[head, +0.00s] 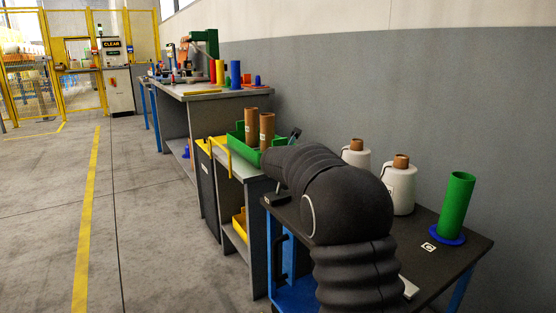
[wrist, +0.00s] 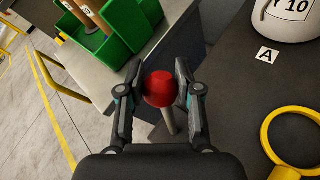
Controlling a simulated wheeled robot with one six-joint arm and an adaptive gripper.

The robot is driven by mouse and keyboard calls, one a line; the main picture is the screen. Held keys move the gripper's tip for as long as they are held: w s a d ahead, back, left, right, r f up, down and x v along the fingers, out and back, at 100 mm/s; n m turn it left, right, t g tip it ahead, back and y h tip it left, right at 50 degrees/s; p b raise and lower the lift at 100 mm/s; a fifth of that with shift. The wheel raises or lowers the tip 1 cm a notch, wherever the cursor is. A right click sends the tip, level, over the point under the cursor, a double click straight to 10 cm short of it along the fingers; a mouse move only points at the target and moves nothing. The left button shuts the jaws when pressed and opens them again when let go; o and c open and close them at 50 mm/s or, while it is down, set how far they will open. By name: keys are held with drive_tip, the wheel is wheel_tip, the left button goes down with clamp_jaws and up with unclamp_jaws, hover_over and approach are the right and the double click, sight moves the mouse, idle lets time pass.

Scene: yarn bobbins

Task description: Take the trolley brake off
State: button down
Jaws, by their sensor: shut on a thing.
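The trolley (head: 462,248) has a dark top and a blue frame, at the right in the head view. Its dark top (wrist: 235,115) fills the right of the wrist view. The brake lever shows in the wrist view as a red knob (wrist: 160,90) on a short grey stem (wrist: 169,122), by the trolley's edge. My gripper (wrist: 161,82) is shut on the red knob, one finger on each side.
White yarn bobbins (head: 401,190) and a green tube on a blue base (head: 456,206) stand on the trolley. A yellow ring (wrist: 295,138) lies near the lever. A green bin (wrist: 117,25) with brown tubes sits on the neighbouring bench. The floor to the left is clear.

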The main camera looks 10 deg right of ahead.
drive_tip(key=shift+w+d+f, duration=0.25)
drive_tip(key=shift+d+f, duration=0.5)
drive_tip(key=shift+d, duration=0.2)
drive_tip(key=shift+f, duration=0.15)
drive_tip(key=c, duration=0.8)
unclamp_jaws()
drive_tip(key=shift+w+d+f, duration=0.1)
drive_tip(key=shift+d, duration=0.05)
drive_tip(key=v, duration=1.2)
drive_tip(key=shift+r, duration=0.2)
